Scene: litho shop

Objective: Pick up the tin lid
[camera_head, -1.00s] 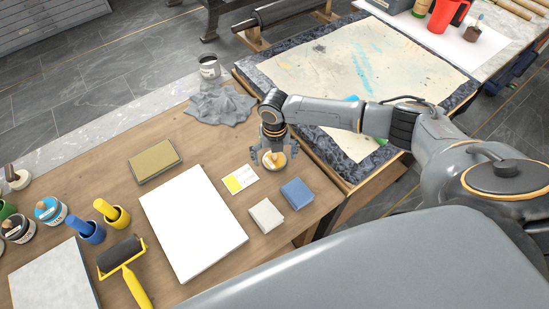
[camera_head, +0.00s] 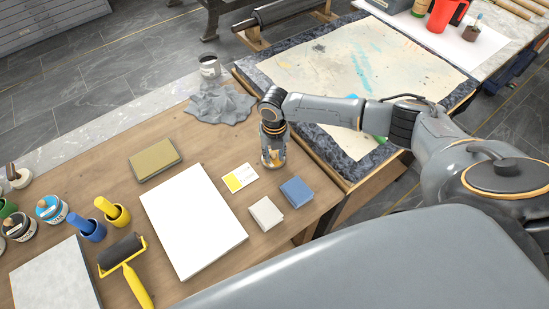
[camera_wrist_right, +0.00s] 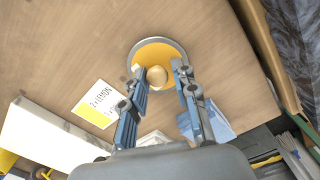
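The tin lid (camera_wrist_right: 158,52) is a round disc with a grey rim, a yellow-orange face and a pale round knob (camera_wrist_right: 156,76) in the middle. It lies on the wooden table near its right edge. In the head view the lid (camera_head: 274,163) is mostly hidden by my right gripper (camera_head: 273,160), which points down over it. In the right wrist view the right gripper (camera_wrist_right: 160,70) is open, its two fingers apart on either side of the knob. I see a gap between each finger and the knob. My left gripper is not in view.
A lemon label card (camera_head: 240,178), a white block (camera_head: 266,213) and a blue block (camera_head: 297,192) lie close by. A white paper stack (camera_head: 195,220) is to the left. A crumpled grey cloth (camera_head: 220,103) and a grey tin (camera_head: 209,66) are behind.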

